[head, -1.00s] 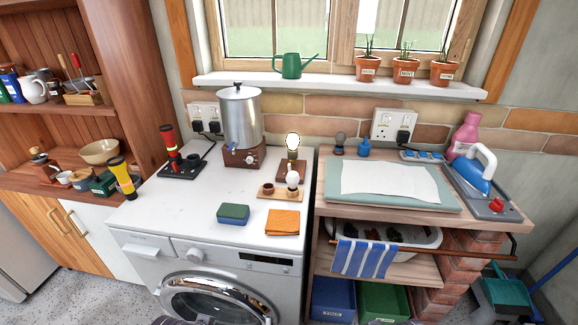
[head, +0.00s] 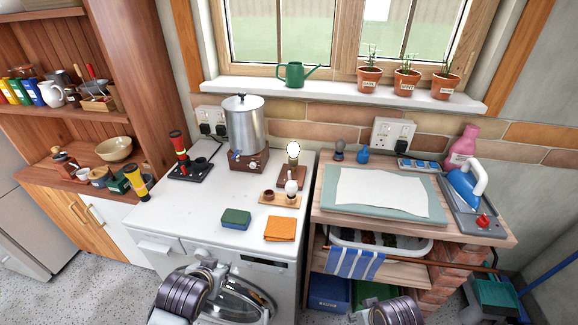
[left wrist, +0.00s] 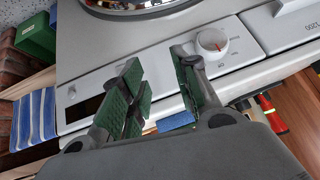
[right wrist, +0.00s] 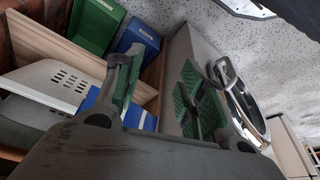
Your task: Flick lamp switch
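The lamp is a bare glowing bulb (head: 293,149) on a small dark wooden base (head: 290,177), standing towards the right rear of the white worktop above the washing machine in the head view. Its switch is too small to make out. My left gripper (left wrist: 158,88) is open and empty in the left wrist view, with green-padded fingers apart before the washing machine's control panel. In the head view my left arm is low, in front of the machine. My right gripper (right wrist: 160,82) is open and empty, low by the shelf unit. The lamp is out of both wrist views.
In front of the lamp is a small wooden tray (head: 266,199) with a white bulb. A green-blue sponge (head: 236,219) and an orange cloth (head: 280,229) lie nearer. A metal urn (head: 243,128) stands left of the lamp. The worktop's front left is clear.

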